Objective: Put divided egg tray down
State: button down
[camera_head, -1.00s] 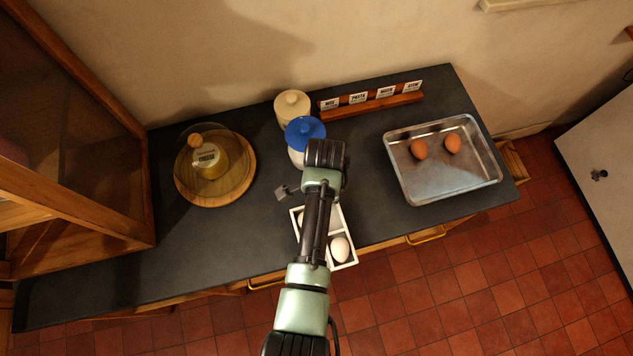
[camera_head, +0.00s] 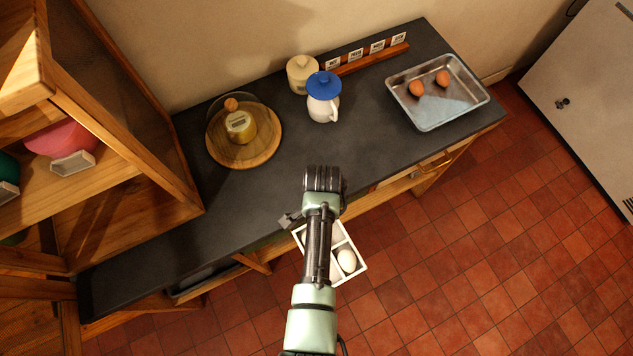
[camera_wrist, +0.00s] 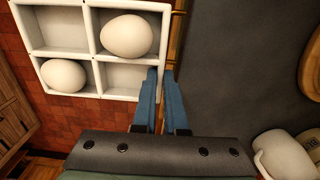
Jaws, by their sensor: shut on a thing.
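The divided egg tray (camera_head: 361,270) is white and hangs over the red floor just off the front edge of the dark counter (camera_head: 385,160), partly hidden by my arm in the head view. In the wrist view, the tray (camera_wrist: 122,97) has square compartments; one white egg (camera_wrist: 127,36) and a second white egg (camera_wrist: 64,75) sit in diagonal compartments, and the other two look empty. My gripper (camera_wrist: 161,72) has its blue fingers shut on the tray's side wall, at the counter side. In the head view my arm hides the fingers.
A metal pan (camera_head: 435,112) with two brown eggs stands at the counter's right end. A blue-lidded jug (camera_head: 323,105), a cream canister (camera_head: 301,75), a label rack (camera_head: 368,60) and a domed wooden board (camera_head: 245,150) stand behind. The front middle counter is clear. A wooden shelf unit (camera_head: 120,170) rises at left.

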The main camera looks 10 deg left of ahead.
jog(key=shift+s+a, duration=0.1)
jog(key=shift+s, duration=0.35)
jog(key=shift+w+r+b, duration=0.1)
jog(key=shift+w+b, duration=0.15)
jog(key=shift+b, duration=0.1)
jog(key=shift+w+r+n+b, duration=0.2)
jog(key=shift+n+b, duration=0.2)
jog(key=shift+n, duration=0.3)
jog(key=r+n+b, duration=0.2)
jog(key=d+r+n+b, duration=0.1)
jog(key=r+n+b, duration=0.1)
jog(key=n, duration=0.1)
jog(key=r+n+b, duration=0.2)
jog(key=n, duration=0.1)
jog(key=shift+w+d, duration=0.15)
jog(key=shift+d, duration=0.2)
jog(key=shift+s+d+r+n+b, duration=0.1)
jog(key=shift+r+n+b, duration=0.1)
jog(key=shift+r+n, duration=0.2)
jog(key=shift+s+r+n+b, duration=0.1)
jog(key=shift+r+n+b, duration=0.05)
jog(key=shift+r+n, duration=0.2)
jog(key=shift+w+d, duration=0.1)
jog(key=shift+d, duration=0.05)
